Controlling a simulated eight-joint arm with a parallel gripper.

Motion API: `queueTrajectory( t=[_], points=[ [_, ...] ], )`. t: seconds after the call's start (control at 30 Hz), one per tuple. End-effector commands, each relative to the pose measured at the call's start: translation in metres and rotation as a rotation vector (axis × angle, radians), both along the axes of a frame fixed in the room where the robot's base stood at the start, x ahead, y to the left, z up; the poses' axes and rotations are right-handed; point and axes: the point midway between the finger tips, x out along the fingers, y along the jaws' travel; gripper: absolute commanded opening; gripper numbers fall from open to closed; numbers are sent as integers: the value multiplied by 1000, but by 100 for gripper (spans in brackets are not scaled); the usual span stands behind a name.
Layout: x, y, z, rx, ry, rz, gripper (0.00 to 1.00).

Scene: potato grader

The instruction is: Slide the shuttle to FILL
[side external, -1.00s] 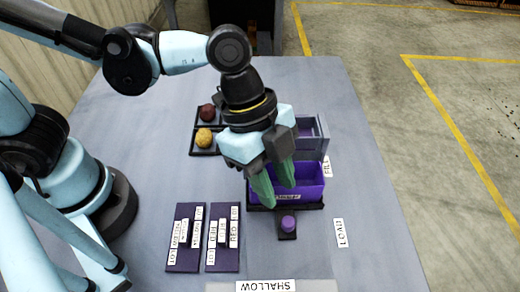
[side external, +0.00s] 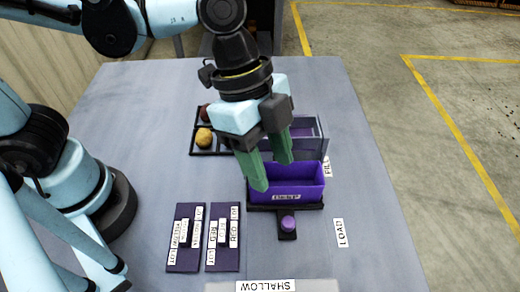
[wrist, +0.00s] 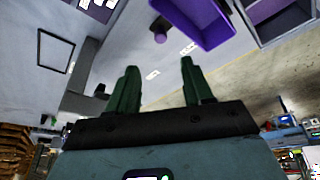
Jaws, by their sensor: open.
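The shuttle is a purple bin (side external: 313,182) on a black base (side external: 262,208), with a round purple knob (side external: 288,223) on a tab at its near side. The bin stands close to the FILL label (side external: 327,167); the LOAD label (side external: 340,232) lies nearer the front. My gripper (side external: 273,174) is open and empty, its green fingers pointing down over the left part of the bin. In the side view I cannot tell their exact height. In the wrist view the bin (wrist: 207,25) and knob (wrist: 160,34) lie beyond my open fingers (wrist: 160,85).
A grey translucent box (side external: 312,133) stands behind the bin, partly hidden by my gripper. A black tray (side external: 205,153) holds a yellow and a red potato. Two dark labelled panels (side external: 185,258) lie at front left. A SHALLOW label (side external: 266,286) is at the front edge.

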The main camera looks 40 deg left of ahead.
Motion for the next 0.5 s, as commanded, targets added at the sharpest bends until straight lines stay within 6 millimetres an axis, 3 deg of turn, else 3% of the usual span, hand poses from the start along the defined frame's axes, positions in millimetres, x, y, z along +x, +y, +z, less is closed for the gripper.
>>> queueTrajectory(
  t=[0.5],
  points=[
    [1,-33,5,245,246,925,51]
  ],
)
